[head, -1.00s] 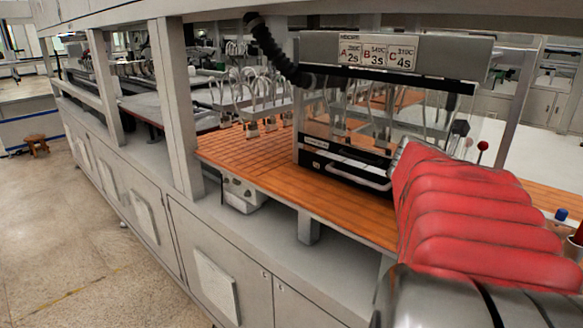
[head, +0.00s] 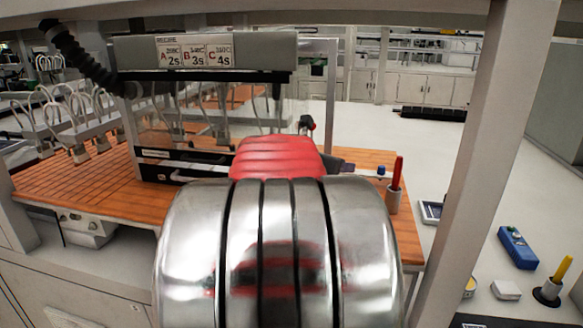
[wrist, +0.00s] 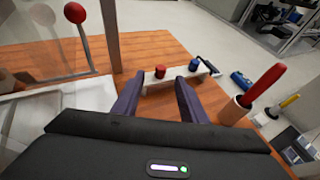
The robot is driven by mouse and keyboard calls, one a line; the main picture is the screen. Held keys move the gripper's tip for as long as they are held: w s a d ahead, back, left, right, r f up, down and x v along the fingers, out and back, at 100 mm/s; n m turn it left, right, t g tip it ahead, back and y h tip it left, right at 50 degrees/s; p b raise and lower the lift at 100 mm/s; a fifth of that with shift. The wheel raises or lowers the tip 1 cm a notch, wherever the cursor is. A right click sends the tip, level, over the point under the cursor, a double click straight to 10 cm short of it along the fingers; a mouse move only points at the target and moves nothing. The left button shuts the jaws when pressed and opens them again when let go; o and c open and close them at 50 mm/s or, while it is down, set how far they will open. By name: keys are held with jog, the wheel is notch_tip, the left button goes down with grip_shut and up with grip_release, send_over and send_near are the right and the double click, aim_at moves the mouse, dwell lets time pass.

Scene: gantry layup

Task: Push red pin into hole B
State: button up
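The short red pin (wrist: 160,72) stands upright at the left end of a small white block (wrist: 172,83) on the wooden deck in the wrist view. A blue pin (wrist: 195,64) stands at the block's right end; it also shows in the head view (head: 381,170). My gripper (wrist: 159,79) is open, its two dark fingers apart and pointing toward the block. The red pin appears between the fingertips, with nothing visibly gripped.
A red-knobbed lever (wrist: 75,13) stands at the left. A clear-fronted press (head: 205,110) bears an A, B, C sign. A grey post (head: 470,160) rises at the right.

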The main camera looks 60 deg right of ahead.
jog(key=shift+d+f, duration=0.1)
jog(key=shift+d, duration=0.1)
jog(key=shift+x, duration=2.55)
jog(key=shift+s, duration=0.15)
jog(key=shift+a, duration=0.1)
jog(key=shift+c, duration=0.3)
grip_shut()
